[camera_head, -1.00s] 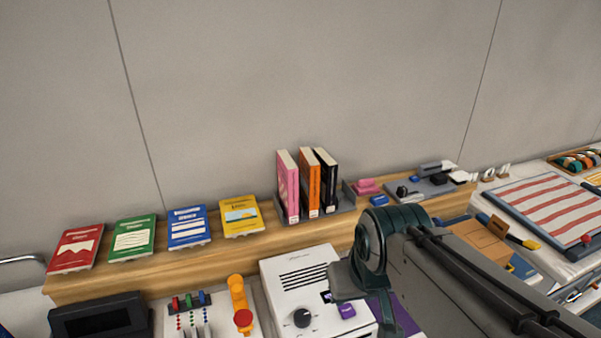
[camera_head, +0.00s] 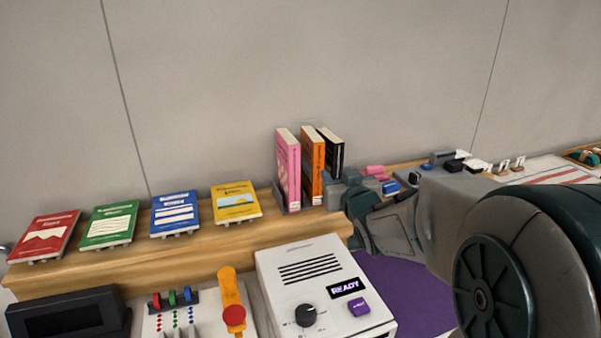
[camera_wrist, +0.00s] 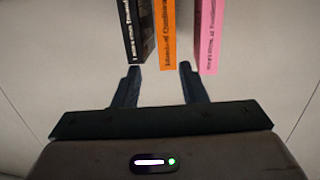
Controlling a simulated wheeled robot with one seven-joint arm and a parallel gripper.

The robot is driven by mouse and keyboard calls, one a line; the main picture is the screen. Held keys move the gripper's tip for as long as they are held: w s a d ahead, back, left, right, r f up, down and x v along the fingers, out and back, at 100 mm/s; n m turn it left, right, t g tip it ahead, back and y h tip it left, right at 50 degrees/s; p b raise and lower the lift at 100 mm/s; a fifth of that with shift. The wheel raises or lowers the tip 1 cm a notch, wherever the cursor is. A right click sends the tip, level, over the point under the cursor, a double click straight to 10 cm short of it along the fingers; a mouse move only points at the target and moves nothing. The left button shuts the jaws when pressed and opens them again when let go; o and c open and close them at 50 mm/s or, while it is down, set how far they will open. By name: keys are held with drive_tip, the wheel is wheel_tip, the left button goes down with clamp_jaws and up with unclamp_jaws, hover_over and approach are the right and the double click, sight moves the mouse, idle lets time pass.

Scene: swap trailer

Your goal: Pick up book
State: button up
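Three books stand upright side by side on the wooden shelf: a pink book (camera_head: 288,168), an orange book (camera_head: 313,165) and a black book (camera_head: 334,150). In the wrist view, the black book (camera_wrist: 137,30), orange book (camera_wrist: 168,35) and pink book (camera_wrist: 208,35) appear in reverse order. My gripper (camera_wrist: 159,67) is open, with nothing between its fingers. The orange book's near end lines up between the fingertips. The left fingertip is by the black book's end, the right one near the gap between orange and pink. In the head view my gripper (camera_head: 338,190) partly hides the black book's lower part.
Red (camera_head: 43,236), green (camera_head: 109,225), blue (camera_head: 174,214) and yellow (camera_head: 236,203) books rest in a row on the shelf (camera_head: 180,256). A white box with a knob (camera_head: 312,270) stands in front. Small items lie right of my gripper. A grey wall is behind.

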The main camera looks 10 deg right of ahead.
sight(320, 156)
drive_tip(key=shift+t+y, duration=0.4)
drive_tip(key=w, duration=0.3)
drive_tip(key=w+a, duration=0.1)
drive_tip(key=w, duration=0.2)
drive_tip(key=w+p, duration=0.1)
drive_tip(key=w, duration=0.2)
drive_tip(key=shift+w+a, duration=0.15)
drive_tip(key=shift+a, duration=0.1)
drive_tip(key=shift+w+a+f+p, duration=0.15)
drive_tip(key=shift+w+p, duration=0.15)
drive_tip(key=shift+w, duration=0.6)
drive_tip(key=shift+w+a+r+p, duration=0.1)
drive_tip(key=shift+w+a+p, duration=0.2)
drive_tip(key=shift+w, duration=0.55)
drive_tip(key=shift+w+a+f+p, duration=0.1)
drive_tip(key=shift+w+p, duration=0.25)
drive_tip(key=shift+w, duration=0.55)
clamp_jaws()
